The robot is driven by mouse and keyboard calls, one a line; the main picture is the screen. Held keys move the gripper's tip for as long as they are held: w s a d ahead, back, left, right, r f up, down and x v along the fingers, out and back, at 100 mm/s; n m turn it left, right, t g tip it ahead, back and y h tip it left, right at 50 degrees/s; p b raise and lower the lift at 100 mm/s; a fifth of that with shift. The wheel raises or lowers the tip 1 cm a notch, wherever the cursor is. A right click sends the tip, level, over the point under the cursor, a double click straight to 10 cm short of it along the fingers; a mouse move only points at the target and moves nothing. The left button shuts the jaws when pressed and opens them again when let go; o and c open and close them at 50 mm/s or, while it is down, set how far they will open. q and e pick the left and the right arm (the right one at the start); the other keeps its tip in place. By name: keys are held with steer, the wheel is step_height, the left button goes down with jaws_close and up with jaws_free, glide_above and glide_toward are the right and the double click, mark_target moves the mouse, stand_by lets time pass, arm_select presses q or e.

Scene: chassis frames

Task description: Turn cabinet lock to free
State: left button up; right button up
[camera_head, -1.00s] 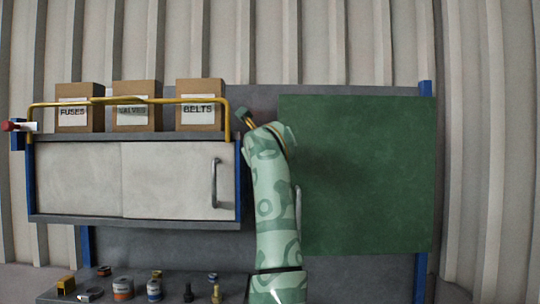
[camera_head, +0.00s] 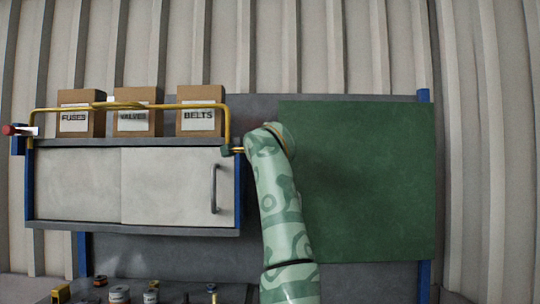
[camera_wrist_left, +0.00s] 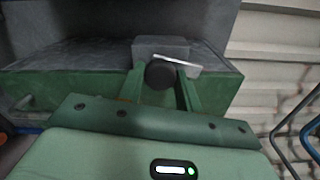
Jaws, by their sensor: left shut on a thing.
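The cabinet (camera_head: 80,185) has two pale doors, the right one with a grey bar handle (camera_head: 215,189). In the left wrist view, my left gripper (camera_wrist_left: 162,74) is shut on a dark round knob (camera_wrist_left: 160,73), with a grey block (camera_wrist_left: 158,46) and a pale bar (camera_wrist_left: 182,62) behind it. In the head view my arm rises to the cabinet's upper right corner and hides most of the hand. A small dark green end with a yellow stem (camera_head: 238,150) shows there; I cannot tell whether it is gripper or lock. My right gripper is not in view.
Boxes marked FUSES (camera_head: 74,118) and BELTS (camera_head: 199,119), with another between, stand behind a yellow rail (camera_head: 60,108). A red knob (camera_head: 8,130) sticks out at far left. A plain green board (camera_head: 370,180) fills the right. Small parts (camera_head: 118,293) lie below.

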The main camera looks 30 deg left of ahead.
arm_select(q)
steer(key=shift+n, duration=1.2)
steer(key=o, duration=1)
steer(key=b+v, duration=0.6)
steer(key=v, duration=1)
steer(key=shift+s+b, duration=0.25)
steer(key=shift+b, duration=0.05)
